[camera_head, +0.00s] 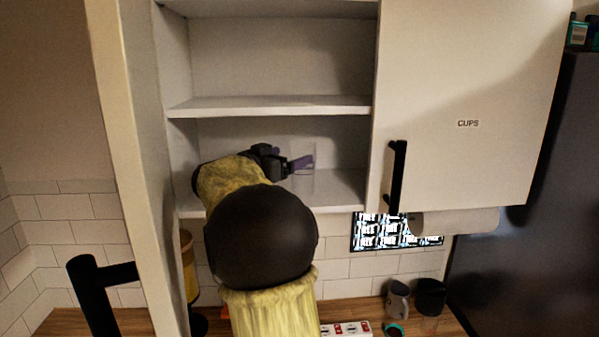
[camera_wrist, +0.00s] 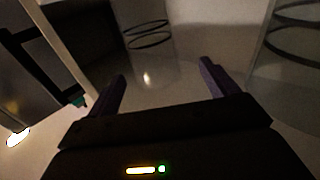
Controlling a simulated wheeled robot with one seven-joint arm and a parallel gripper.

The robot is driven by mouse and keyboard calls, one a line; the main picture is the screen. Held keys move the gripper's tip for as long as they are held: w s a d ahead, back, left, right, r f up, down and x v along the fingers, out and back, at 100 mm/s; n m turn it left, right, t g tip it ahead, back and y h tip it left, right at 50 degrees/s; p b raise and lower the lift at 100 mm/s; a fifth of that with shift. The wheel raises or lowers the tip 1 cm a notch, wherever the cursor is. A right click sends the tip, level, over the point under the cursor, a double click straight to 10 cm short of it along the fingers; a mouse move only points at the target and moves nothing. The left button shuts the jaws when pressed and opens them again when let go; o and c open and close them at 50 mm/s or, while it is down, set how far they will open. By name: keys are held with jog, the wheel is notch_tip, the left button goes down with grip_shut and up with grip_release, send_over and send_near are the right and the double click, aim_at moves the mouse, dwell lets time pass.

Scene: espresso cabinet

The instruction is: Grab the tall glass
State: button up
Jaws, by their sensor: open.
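A clear tall glass (camera_head: 309,182) stands upright on the lower shelf of the open cabinet in the head view, faint against the back wall. My gripper (camera_head: 302,163) is inside that lower compartment, pointing right, with its purple fingers overlapping the glass outline. In the wrist view my gripper (camera_wrist: 163,72) is open, with nothing clearly held between its fingers. Faint clear glass with dark rings (camera_wrist: 148,34) shows ahead, beyond the fingers. More ringed glass (camera_wrist: 293,42) shows at the right edge. I cannot tell which of these is the tall glass.
The middle shelf (camera_head: 270,105) lies close above my gripper. A shut door marked CUPS (camera_head: 468,160) with a black handle (camera_head: 396,175) is to the right. The upper compartment is empty.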

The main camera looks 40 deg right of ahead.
jog(key=shift+s+a, duration=0.1)
jog(key=shift+s, duration=0.05)
jog(key=shift+s+r, duration=0.1)
jog(key=shift+d+r+p, duration=0.1)
jog(key=shift+d+p, duration=0.3)
jog(key=shift+d, duration=0.15)
jog(key=shift+d+f, duration=0.2)
jog(key=shift+d, duration=0.5)
jog(key=shift+a+r, duration=0.1)
